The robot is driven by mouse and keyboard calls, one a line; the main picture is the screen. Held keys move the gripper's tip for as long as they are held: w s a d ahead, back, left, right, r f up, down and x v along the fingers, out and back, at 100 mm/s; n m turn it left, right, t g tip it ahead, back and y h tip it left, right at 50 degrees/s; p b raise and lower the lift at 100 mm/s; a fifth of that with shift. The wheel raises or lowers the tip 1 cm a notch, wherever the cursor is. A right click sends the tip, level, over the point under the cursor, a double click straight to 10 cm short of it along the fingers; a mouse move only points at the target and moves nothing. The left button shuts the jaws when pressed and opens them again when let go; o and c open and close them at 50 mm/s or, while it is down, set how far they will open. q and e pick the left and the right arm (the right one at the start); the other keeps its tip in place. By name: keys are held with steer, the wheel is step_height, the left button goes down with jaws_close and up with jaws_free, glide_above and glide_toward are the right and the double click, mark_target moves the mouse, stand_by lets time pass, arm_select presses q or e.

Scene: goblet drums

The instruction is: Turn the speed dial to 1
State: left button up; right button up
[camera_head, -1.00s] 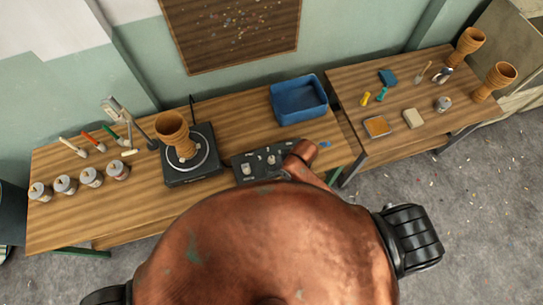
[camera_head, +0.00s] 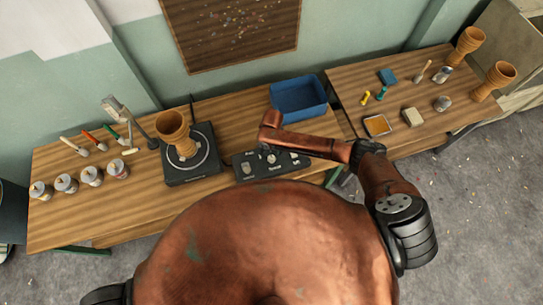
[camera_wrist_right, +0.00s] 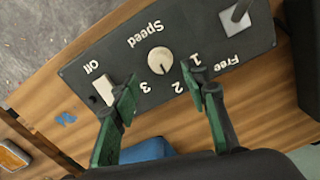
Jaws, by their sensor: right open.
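The dark control panel (camera_head: 243,172) lies on the left table, right of the turntable. In the right wrist view the panel (camera_wrist_right: 85,68) appears turned over, with "Speed", "Free", "Off" and the numbers 1, 2 and 3. The round cream speed dial (camera_wrist_right: 160,61) sits between "Speed" and the numbers; I cannot tell clearly where it points. My right gripper (camera_wrist_right: 160,90) is open and empty above the panel, its green fingers on either side of the numbers, apart from the dial. In the head view the gripper (camera_head: 265,150) is small and partly hidden. My left gripper is not in view.
A pale switch (camera_wrist_right: 104,90) by "Off" is close to one finger. A grey lever (camera_wrist_right: 237,18) stands by "Free". The turntable (camera_head: 178,178) carries a goblet drum (camera_head: 174,130). A blue bin (camera_head: 299,97) stands behind the panel. Several jars and tools occupy the table's left end.

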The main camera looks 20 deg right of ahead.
mark_target(272, 157)
steer(key=shift+f, duration=2.8)
steer(key=shift+c, duration=0.5)
jaws_close()
